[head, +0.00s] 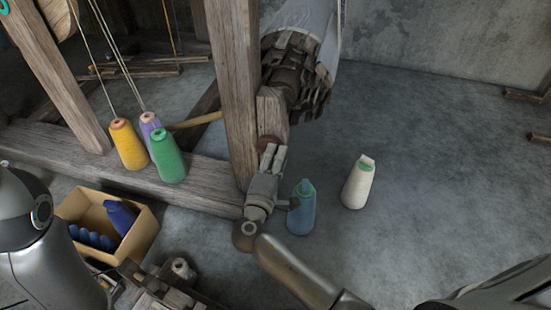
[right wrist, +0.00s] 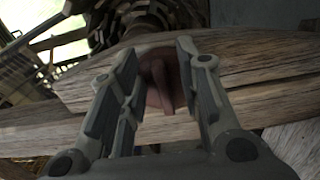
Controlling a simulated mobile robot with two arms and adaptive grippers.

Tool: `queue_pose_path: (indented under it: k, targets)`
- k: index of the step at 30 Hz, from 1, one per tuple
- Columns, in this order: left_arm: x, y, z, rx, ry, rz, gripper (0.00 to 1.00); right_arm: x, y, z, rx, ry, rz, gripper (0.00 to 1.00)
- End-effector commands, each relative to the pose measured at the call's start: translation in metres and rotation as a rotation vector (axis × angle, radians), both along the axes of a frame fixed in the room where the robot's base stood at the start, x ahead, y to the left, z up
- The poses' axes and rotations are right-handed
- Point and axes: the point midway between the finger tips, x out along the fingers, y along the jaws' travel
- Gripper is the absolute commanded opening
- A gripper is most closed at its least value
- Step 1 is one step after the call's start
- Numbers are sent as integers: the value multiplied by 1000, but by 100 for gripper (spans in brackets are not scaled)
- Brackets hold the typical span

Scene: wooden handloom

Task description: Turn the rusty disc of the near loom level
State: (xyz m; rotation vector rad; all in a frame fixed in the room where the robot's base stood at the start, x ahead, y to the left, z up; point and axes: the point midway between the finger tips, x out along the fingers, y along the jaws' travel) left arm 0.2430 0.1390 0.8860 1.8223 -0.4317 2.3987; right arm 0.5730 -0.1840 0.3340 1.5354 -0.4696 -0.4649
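The rusty disc (right wrist: 153,92) of the near loom sits on a wooden beam in the right wrist view. It is reddish brown, with a raised bar (right wrist: 164,86) that leans a little off the picture's vertical. In the head view only the disc's upper edge (head: 267,142) shows beside the loom post; my gripper hides the rest. My right gripper (head: 273,154) is in front of the disc. Its two fingers (right wrist: 156,62) stand apart, one on each side of the disc, with the bar between them. I cannot tell whether they touch it. My left gripper is out of view.
Yellow (head: 128,146), purple (head: 149,124) and green (head: 167,157) cones stand on the loom's lower beam (head: 205,184). A blue cone (head: 301,212) stands close by my right gripper, a white one (head: 358,186) farther right. A cardboard box (head: 141,236) is at lower left.

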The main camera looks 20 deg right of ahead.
Motion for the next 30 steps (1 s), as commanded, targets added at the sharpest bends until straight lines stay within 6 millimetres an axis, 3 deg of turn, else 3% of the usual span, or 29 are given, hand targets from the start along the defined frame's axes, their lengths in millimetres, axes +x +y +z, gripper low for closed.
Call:
queue_pose_path:
  k: [7,21,30]
  targets:
    - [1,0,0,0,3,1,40,-15,11,-1,0,1,3,32]
    - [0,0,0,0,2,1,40,-89,60,-1,1,2,0,32]
    - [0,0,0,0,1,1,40,-100,67,0,0,0,-1,32]
